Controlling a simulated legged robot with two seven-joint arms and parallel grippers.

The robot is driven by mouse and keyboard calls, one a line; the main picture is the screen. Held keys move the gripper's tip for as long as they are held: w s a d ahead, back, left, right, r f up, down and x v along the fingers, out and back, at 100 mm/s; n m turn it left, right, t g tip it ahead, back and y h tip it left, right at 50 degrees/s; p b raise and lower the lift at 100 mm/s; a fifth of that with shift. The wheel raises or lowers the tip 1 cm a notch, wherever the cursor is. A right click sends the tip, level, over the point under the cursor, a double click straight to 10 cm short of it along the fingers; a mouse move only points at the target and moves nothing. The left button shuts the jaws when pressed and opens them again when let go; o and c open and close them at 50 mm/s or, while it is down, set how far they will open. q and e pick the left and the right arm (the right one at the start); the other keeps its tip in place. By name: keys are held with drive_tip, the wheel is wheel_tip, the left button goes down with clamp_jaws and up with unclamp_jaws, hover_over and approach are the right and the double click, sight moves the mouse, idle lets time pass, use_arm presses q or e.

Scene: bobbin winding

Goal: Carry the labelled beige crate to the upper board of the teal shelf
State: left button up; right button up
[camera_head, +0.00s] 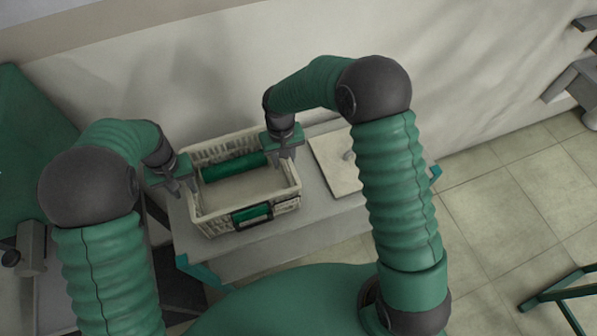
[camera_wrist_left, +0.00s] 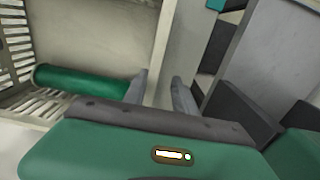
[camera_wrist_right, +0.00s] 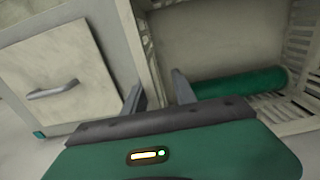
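The beige crate (camera_head: 213,226) stands upright on a grey table, with slatted walls and a green label (camera_head: 251,215) on its near side. A green roll (camera_head: 233,166) lies inside along its far wall. My left gripper (camera_head: 181,188) is at the crate's left rim; in the left wrist view its fingers (camera_wrist_left: 160,95) stand apart on either side of the rim. My right gripper (camera_head: 286,154) is at the right rim; in the right wrist view its fingers (camera_wrist_right: 157,95) also stand apart around the rim. Finger contact with the walls is unclear. No teal shelf is clearly identifiable.
A pale board with a handle (camera_head: 334,162) lies on the table (camera_head: 315,205) right of the crate. A wall is close behind. A teal frame (camera_head: 560,300) shows at lower right, and a teal panel (camera_head: 30,150) at left. Tiled floor (camera_head: 495,200) at right is clear.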

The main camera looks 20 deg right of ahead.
use_arm(q)
drive_tip(key=r, duration=0.6)
drive_tip(key=d+r, duration=0.1)
drive_tip(key=r, duration=0.3)
drive_tip(key=shift+r, duration=0.35)
drive_tip(key=shift+a+r, duration=0.1)
drive_tip(key=shift+a, duration=0.1)
use_arm(e)
drive_tip(key=r, duration=0.3)
drive_tip(key=d+r, duration=0.1)
drive_tip(key=r, duration=0.7)
drive_tip(key=shift+d+r, duration=0.1)
drive_tip(key=shift+d, duration=0.05)
drive_tip(key=shift+r, duration=0.35)
use_arm(q)
drive_tip(key=shift+a, duration=0.1)
